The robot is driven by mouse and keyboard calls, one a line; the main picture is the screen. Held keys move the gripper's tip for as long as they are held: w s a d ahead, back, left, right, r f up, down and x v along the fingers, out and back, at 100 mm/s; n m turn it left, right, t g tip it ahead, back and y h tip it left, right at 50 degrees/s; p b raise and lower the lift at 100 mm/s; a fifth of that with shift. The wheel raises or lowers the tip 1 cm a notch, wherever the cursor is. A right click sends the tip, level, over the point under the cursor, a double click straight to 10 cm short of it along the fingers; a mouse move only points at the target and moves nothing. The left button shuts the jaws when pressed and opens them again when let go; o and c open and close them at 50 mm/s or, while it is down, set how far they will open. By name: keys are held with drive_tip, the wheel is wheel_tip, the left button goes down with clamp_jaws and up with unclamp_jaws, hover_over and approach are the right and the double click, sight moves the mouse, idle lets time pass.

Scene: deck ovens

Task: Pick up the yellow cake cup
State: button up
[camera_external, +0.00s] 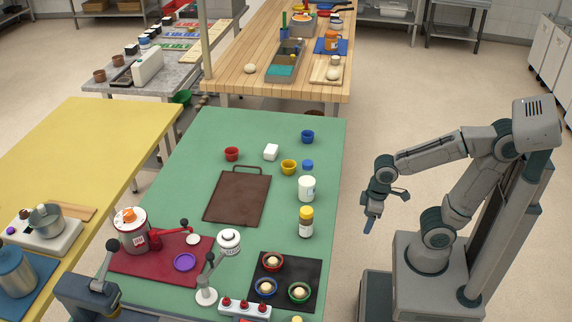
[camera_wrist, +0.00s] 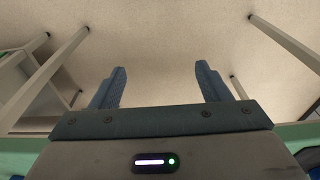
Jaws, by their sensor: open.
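The yellow cake cup (camera_external: 289,167) stands on the green table (camera_external: 285,128), in its right half. My gripper (camera_external: 370,228) hangs beyond the table's right edge, over the floor, apart from the cup and pointing down. In the wrist view my two blue fingers (camera_wrist: 160,85) are spread apart with nothing between them. The cup cannot be made out in the wrist view.
A red cup (camera_external: 232,154) and a blue cup (camera_external: 307,136) stand near the yellow one. A yellow-capped jar (camera_external: 306,221) stands in front, and a brown board (camera_external: 237,198) lies left. A black mat (camera_external: 264,296) holds several filled cups. Bare green surface lies behind the cups.

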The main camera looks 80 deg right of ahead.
drive_tip(key=w+d+r+n+p, duration=0.1)
drive_tip(key=w+r+p, duration=0.2)
drive_tip(key=r+p, duration=0.6)
drive_tip(key=w+r+n+p, duration=0.2)
drive_tip(key=r+p, duration=0.4)
drive_tip(key=r, duration=0.6)
drive_tip(key=n+g+p, duration=0.1)
drive_tip(key=n, duration=1.3)
hover_over(289, 164)
wheel_tip(289, 164, down, 2)
drive_tip(key=f, duration=0.5)
drive_tip(key=a+f, duration=0.1)
drive_tip(key=f, duration=0.2)
drive_tip(key=shift+s+a+f, duration=0.1)
drive_tip(key=shift+a+f, duration=0.05)
drive_tip(key=shift+f, duration=0.7)
drive_tip(key=shift+w+a+f, duration=0.1)
drive_tip(key=shift+a+f, duration=0.1)
drive_tip(key=shift+f, duration=0.7)
drive_tip(key=shift+s+a+f, duration=0.1)
drive_tip(key=shift+a+f, duration=0.05)
drive_tip(key=shift+f, duration=0.7)
drive_tip(key=c, duration=1)
